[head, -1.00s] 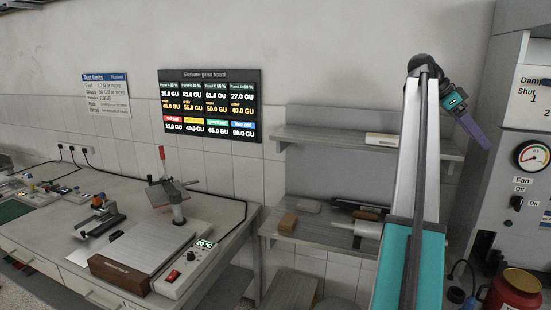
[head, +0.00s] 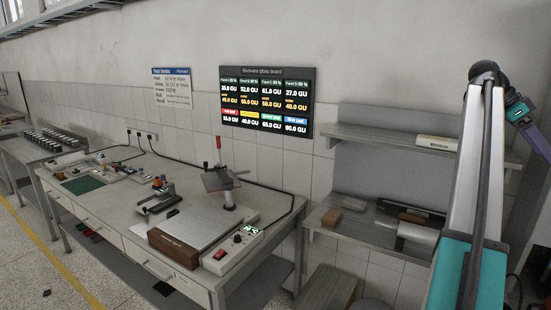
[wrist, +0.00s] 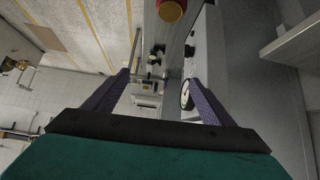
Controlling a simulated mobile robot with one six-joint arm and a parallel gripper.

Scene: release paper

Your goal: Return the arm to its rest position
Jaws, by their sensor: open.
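My arm (head: 468,185) rises at the right side of the head view, with white and teal links and a dark joint at its top. Beyond that joint the wrist part with a teal patch (head: 517,111) points down to the right. A purple finger (head: 541,145) runs out at the right edge of the head view. In the wrist view my gripper (wrist: 162,80) shows two purple fingers spread wide apart with nothing between their tips. The gripper is open and empty, away from the bench.
A bench (head: 110,210) carries a flat plate device (head: 195,228) and a stand with a red handle (head: 219,150). Wall shelves (head: 390,138) stand close left of my arm. The wrist view shows a round gauge (wrist: 186,94) and a red container (wrist: 171,10) beyond the fingers.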

